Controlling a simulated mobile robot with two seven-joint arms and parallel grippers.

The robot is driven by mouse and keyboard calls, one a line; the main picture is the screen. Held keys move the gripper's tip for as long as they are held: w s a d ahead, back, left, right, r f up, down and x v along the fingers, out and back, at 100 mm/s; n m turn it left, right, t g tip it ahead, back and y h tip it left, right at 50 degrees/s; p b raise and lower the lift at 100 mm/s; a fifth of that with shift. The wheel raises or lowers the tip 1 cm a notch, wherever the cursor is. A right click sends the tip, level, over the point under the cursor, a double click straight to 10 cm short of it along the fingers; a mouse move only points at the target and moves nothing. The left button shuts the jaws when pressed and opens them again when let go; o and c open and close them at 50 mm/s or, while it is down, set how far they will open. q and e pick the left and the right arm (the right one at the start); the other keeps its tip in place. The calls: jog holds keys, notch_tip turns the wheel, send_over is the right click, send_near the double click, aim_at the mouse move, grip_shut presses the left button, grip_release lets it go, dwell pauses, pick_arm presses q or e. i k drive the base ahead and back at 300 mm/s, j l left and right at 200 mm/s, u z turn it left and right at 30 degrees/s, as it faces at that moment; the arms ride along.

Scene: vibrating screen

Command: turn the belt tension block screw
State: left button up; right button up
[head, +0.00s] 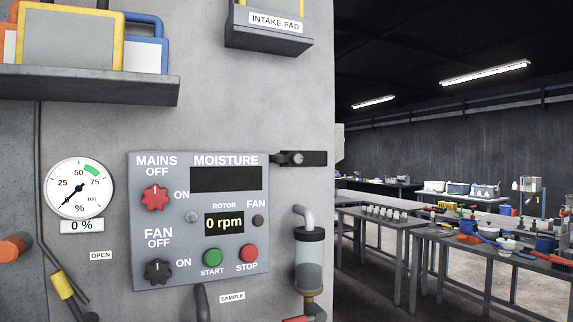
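A dark block (316,158) with a round grey screw head (297,158) sticks out beside the upper right corner of the control panel. It has no label, so I cannot tell for sure that it is the belt tension block. Neither of my grippers shows in the head view.
The grey control panel (230,275) has a red mains knob (155,198), a black fan knob (158,271), a green start button (213,258) and a red stop button (248,254). The rotor display (224,224) reads 0 rpm. A gauge (79,188) reads 0 %. A clear cylinder (309,262) stands below the block.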

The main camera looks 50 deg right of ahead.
aim_at(297, 159)
jog(key=z, duration=1.8)
